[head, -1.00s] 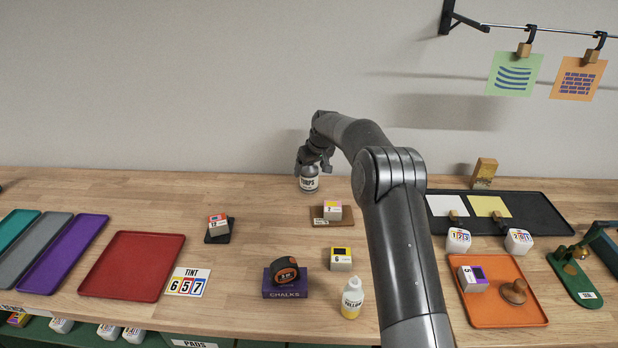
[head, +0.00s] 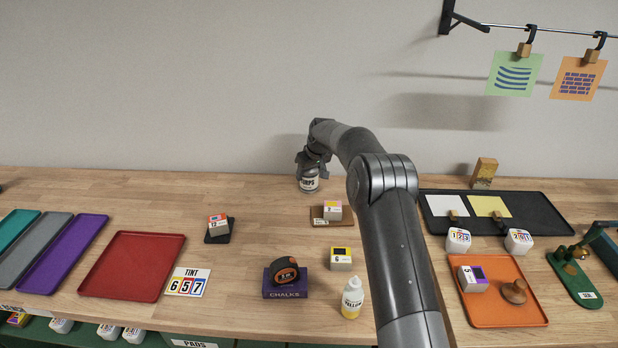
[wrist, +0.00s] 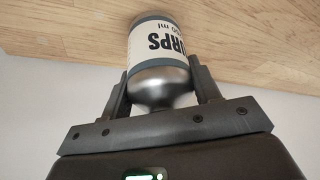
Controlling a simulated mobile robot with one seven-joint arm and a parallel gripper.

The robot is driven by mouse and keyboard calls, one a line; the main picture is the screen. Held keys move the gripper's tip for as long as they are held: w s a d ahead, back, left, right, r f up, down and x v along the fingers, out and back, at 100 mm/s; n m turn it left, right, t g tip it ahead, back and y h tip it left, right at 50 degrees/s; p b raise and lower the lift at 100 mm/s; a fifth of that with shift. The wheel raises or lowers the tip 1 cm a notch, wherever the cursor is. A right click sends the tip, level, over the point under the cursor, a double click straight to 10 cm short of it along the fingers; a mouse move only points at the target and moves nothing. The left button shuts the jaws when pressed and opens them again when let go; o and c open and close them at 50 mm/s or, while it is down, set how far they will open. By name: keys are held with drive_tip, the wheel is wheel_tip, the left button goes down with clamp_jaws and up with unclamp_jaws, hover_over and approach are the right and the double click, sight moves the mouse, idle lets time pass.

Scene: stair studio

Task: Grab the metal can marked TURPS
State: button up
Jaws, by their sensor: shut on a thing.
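The metal can marked TURPS (head: 309,183) stands upright at the back of the wooden bench, near the wall. It has a white label with dark lettering and a dark band. In the wrist view the can (wrist: 158,50) sits between the two fingers, with its shiny shoulder and neck toward the palm. My gripper (wrist: 160,88) is shut on the upper part of the can. In the head view my gripper (head: 312,165) comes down over the can and hides its top. The can's base appears to be on or very near the wood.
In front stand a block on a brown board (head: 325,222), another block (head: 341,258), a tape measure on a chalks box (head: 284,290) and a yellow-labelled bottle (head: 352,299). A red tray (head: 130,266) lies left.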

drive_tip(key=shift+c, duration=1.1)
drive_tip(key=shift+r, duration=0.15)
